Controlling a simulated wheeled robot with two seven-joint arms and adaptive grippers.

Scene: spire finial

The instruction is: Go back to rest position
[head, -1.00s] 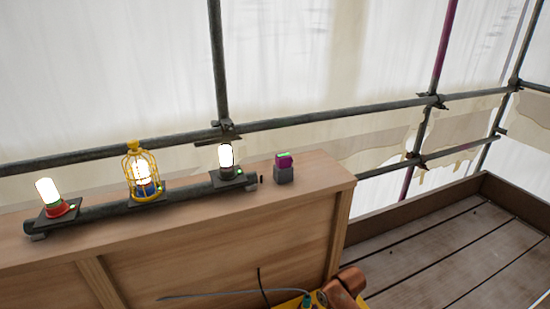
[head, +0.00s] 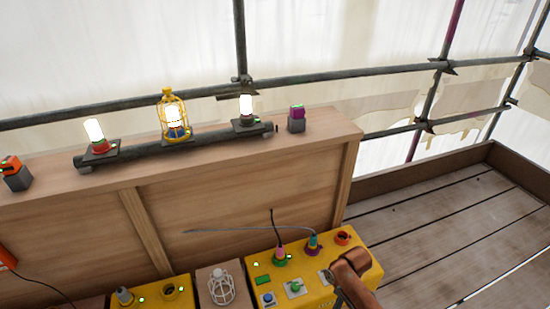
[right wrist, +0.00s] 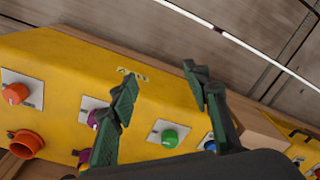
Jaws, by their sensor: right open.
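My right gripper (right wrist: 160,82) is open and empty in the right wrist view. Its two dark green fingers stand apart above a yellow control box (right wrist: 75,70) with several coloured knobs and an orange socket. In the head view, my right arm shows as a brown link at the bottom right, over the right end of the yellow box (head: 333,248). The gripper's fingers are hard to make out there. My left gripper is not in view.
A wooden crate-like bench (head: 240,185) carries three lit lamps on a dark pipe (head: 210,142); the middle lamp (head: 174,118) has a yellow cage. An unlit white cage (head: 221,290) lies below. Scaffold poles stand behind; the plank floor (head: 440,220) at right is clear.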

